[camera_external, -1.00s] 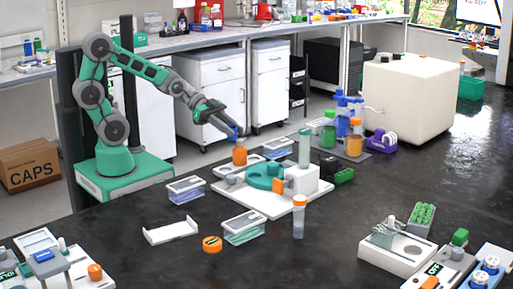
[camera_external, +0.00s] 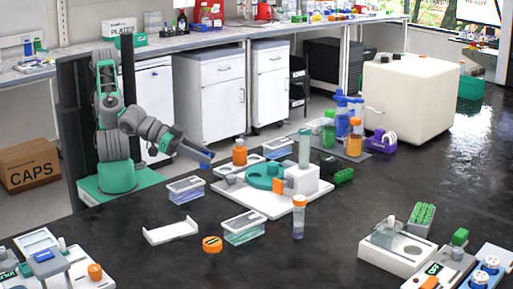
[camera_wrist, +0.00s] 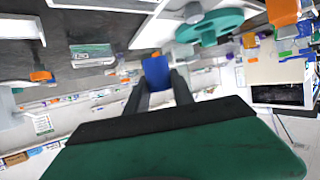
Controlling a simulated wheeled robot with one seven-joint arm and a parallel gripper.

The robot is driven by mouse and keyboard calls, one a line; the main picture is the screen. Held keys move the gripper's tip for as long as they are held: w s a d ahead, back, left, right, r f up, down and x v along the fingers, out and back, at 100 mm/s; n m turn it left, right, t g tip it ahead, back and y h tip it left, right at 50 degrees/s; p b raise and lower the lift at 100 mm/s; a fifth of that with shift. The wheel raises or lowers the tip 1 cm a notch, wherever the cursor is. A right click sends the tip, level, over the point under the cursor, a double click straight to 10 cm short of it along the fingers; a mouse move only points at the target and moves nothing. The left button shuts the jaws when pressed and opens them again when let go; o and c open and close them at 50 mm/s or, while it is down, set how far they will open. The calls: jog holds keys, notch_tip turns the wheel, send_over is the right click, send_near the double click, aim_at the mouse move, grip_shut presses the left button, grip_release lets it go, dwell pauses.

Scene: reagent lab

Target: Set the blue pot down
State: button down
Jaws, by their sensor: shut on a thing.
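The blue pot (camera_external: 206,163) is held at the tip of my gripper (camera_external: 204,155) in the external view, in the air to the left of the orange-capped bottle (camera_external: 240,153). It looks tilted rather than upright. In the wrist view the blue pot (camera_wrist: 156,71) sits between the two dark fingers of my gripper (camera_wrist: 159,83), which are shut on it. Its lower part is partly hidden by the fingers.
A clear box (camera_external: 186,190) stands on the dark table below and left of the pot. A white platform (camera_external: 256,206) with a teal round device (camera_external: 265,176) is to the right. A white tray (camera_external: 171,233) lies in front. Bare table lies at the front centre.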

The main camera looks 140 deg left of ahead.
jog(key=s+d+r+n+g+y+b, duration=0.1)
jog(key=s+d+r+b, duration=0.2)
jog(key=d, duration=0.4)
send_over(209, 217)
jog(key=f, duration=0.9)
jog(key=shift+s+f, duration=0.25)
jog(key=shift+f, duration=0.1)
jog(key=f, duration=0.3)
jog(key=shift+w+b, duration=0.2)
jog(key=shift+b, duration=0.1)
jog(key=shift+f, duration=0.35)
jog(key=c, duration=1.1)
grip_release()
jog(key=shift+r, duration=0.1)
jog(key=shift+r, duration=0.15)
jog(key=shift+y, duration=0.3)
jog(key=p+v, duration=0.1)
jog(key=v, duration=1.1)
jog(key=shift+s, duration=0.1)
